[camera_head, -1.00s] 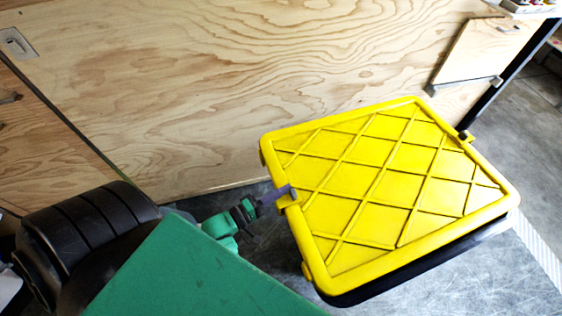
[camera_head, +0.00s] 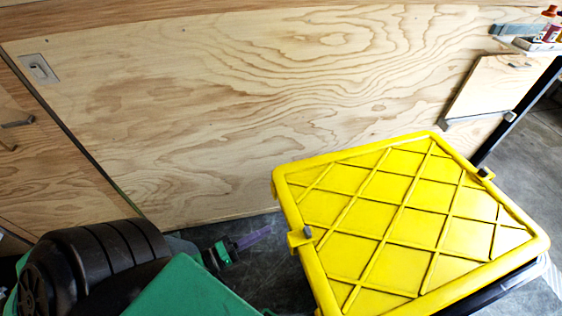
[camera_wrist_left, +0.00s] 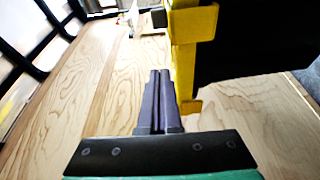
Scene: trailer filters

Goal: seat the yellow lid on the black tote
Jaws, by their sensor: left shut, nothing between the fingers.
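The yellow lid (camera_head: 400,215), with a raised diamond pattern, lies over the top of the black tote (camera_head: 490,291). Only a strip of the tote shows below the lid's near right edge, so I cannot tell how tightly the lid fits all round. My left gripper (camera_head: 268,233) is shut and empty, just left of the latch tab on the lid's left edge and apart from it. In the left wrist view the shut fingers (camera_wrist_left: 158,80) point along the yellow lid edge (camera_wrist_left: 190,55), with the dark tote (camera_wrist_left: 250,45) to the right. My right gripper is not in view.
A plywood panel (camera_head: 230,110) stands behind the lid and tote. A small wooden flap (camera_head: 490,87) and a shelf with small items (camera_head: 543,42) are at the upper right. Grey floor (camera_head: 275,270) shows between my left arm and the tote.

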